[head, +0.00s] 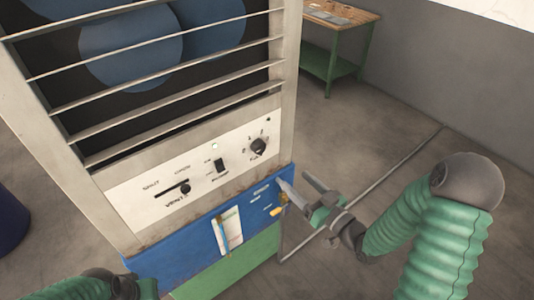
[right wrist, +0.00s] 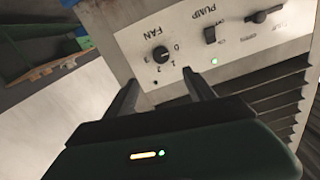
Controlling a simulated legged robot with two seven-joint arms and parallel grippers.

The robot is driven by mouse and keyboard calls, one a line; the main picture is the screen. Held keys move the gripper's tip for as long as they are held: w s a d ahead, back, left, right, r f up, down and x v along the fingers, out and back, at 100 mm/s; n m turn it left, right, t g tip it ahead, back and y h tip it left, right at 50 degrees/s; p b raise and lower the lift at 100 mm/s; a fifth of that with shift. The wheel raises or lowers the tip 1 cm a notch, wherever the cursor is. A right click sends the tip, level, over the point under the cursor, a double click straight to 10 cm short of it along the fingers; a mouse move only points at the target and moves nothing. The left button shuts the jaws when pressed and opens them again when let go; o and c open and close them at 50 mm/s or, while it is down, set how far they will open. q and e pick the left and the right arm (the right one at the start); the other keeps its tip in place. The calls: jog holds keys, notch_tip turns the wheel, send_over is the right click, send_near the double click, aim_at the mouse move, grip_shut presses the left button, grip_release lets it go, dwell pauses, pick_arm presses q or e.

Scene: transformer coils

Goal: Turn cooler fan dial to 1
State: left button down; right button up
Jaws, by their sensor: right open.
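The cooler's fan dial (head: 258,146) is a round dark knob at the right end of the white control panel (head: 135,196). In the right wrist view the dial (right wrist: 160,54) sits beside the word FAN, with small digits around it. Its pointer seems to face the 0 mark, but it is small. My right gripper (head: 293,178) is open and empty, below and right of the dial in the head view, apart from it. Its two fingers (right wrist: 161,88) point toward the panel in the right wrist view. My left gripper (head: 146,288) shows only partly at the bottom left edge; its fingers are hidden.
The panel also has a pump switch (head: 219,166) with a lit green lamp (head: 214,146) and a louver slider (head: 184,188). Metal slats (head: 150,108) lie above. A blue box front (head: 190,245) lies below. A green workbench (head: 338,45) stands behind; open floor lies right.

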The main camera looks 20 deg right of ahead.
aim_at(261, 150)
jog(key=p+x, duration=0.2)
jog(key=x, duration=1.3)
jog(key=shift+w+a, duration=0.15)
jog(key=shift+w, duration=0.05)
jog(key=shift+w+a+f, duration=0.15)
jog(key=shift+w+a, duration=0.05)
jog(key=shift+w, duration=0.15)
jog(key=shift+s, duration=0.1)
jog(key=c, duration=1.4)
jog(key=shift+o, duration=0.2)
jog(key=shift+m, duration=0.4)
jog(key=m, duration=0.5)
jog(key=shift+p, duration=0.35)
jog(key=m+p, duration=0.1)
jog(key=m, duration=0.5)
